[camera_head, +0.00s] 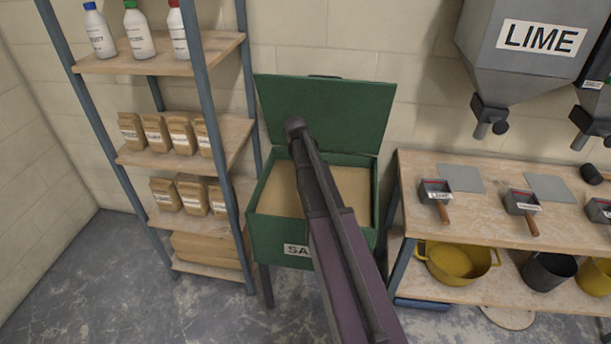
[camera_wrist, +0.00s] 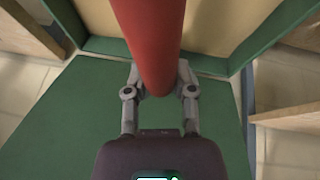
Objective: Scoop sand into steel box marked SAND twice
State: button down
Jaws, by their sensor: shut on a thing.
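The green steel box (camera_head: 262,232) stands between the shelf and the bench, its label partly hidden behind my arm with only "SA" readable. Its lid (camera_head: 345,105) is tilted up and open, and tan sand (camera_head: 352,185) fills much of the inside. My arm reaches over the box and hides my gripper in the head view. In the wrist view my gripper (camera_wrist: 160,88) is shut on a thick red round handle (camera_wrist: 150,40), with the green lid (camera_wrist: 75,115) below and sand (camera_wrist: 212,25) beyond. The handle's far end is out of view.
The bench (camera_head: 470,220) at right holds small scoops, one labelled LIME (camera_head: 436,195), and grey plates. Yellow (camera_head: 455,265) and black tubs (camera_head: 547,272) stand beneath. A grey LIME hopper (camera_head: 530,45) hangs above. The left shelf (camera_head: 150,62) holds bottles and paper bags.

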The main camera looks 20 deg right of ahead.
jog(key=shift+d, duration=0.1)
jog(key=shift+s+a+f, duration=0.15)
jog(key=shift+s+a, duration=0.05)
jog(key=shift+s, duration=0.2)
jog(key=s+a+f+g+y, duration=0.1)
jog(key=s+a+g+y, duration=0.1)
jog(key=s+a+g, duration=0.2)
jog(key=shift+s+f+m+g+y+b, duration=0.3)
jog(key=shift+s+f+m+b, duration=0.1)
jog(key=shift+s, duration=0.75)
jog(key=shift+a, duration=0.1)
